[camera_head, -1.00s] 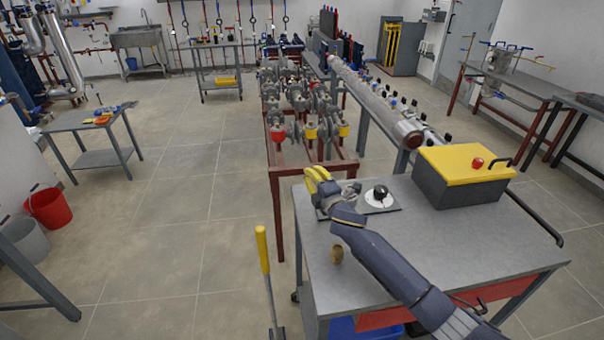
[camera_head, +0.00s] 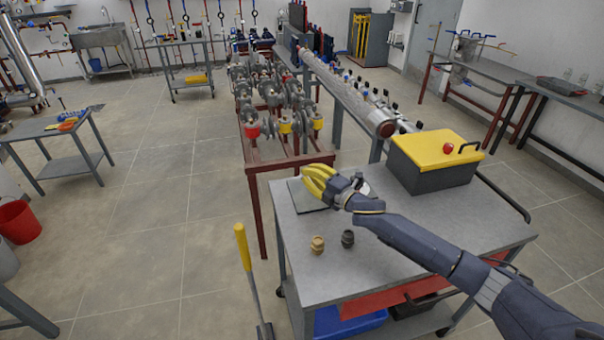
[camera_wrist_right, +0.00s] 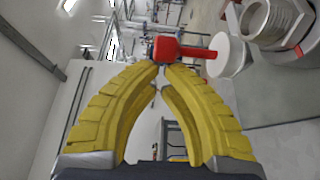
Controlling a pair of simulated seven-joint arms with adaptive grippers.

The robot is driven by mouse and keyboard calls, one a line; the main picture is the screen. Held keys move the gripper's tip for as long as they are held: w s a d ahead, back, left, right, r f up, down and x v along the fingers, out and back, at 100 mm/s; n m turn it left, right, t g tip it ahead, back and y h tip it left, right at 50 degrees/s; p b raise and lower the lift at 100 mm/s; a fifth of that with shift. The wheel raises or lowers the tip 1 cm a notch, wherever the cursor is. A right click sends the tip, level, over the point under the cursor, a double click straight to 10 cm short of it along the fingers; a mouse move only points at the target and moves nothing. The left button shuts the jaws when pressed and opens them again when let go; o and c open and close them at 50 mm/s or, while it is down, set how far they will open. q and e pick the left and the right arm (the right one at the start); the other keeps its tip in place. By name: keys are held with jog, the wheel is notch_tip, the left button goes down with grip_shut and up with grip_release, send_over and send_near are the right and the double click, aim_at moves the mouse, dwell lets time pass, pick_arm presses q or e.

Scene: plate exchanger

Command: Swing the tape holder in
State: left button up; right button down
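My right gripper (camera_head: 318,184) is over the left back corner of the grey cart top, above or beside a flat grey plate (camera_head: 310,200). Its yellow fingers (camera_wrist_right: 162,72) curve in and their tips nearly meet in the right wrist view; I see nothing held between them. A pale disc-like part with a dark knob (camera_head: 361,187) shows partly behind my wrist. I cannot make out a tape holder for certain; my gripper hides part of this spot. My left gripper is not in view.
A brass fitting (camera_head: 317,245) and a dark fitting (camera_head: 347,238) stand on the cart (camera_head: 290,260). A grey box with a yellow lid (camera_head: 435,150) is at the back right. A red part with a handle (camera_wrist_right: 180,48) shows beyond my fingertips. A yellow-handled tool (camera_head: 243,248) stands left.

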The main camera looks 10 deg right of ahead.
jog(key=shift+s+d, duration=0.1)
jog(key=shift+d, duration=0.4)
dwell(0.4)
jog(key=s+a, duration=0.1)
jog(key=a, duration=0.3)
jog(key=s+d, duration=0.5)
jog(key=d, duration=0.3)
jog(key=shift+s, duration=0.4)
jog(key=shift+d, duration=0.1)
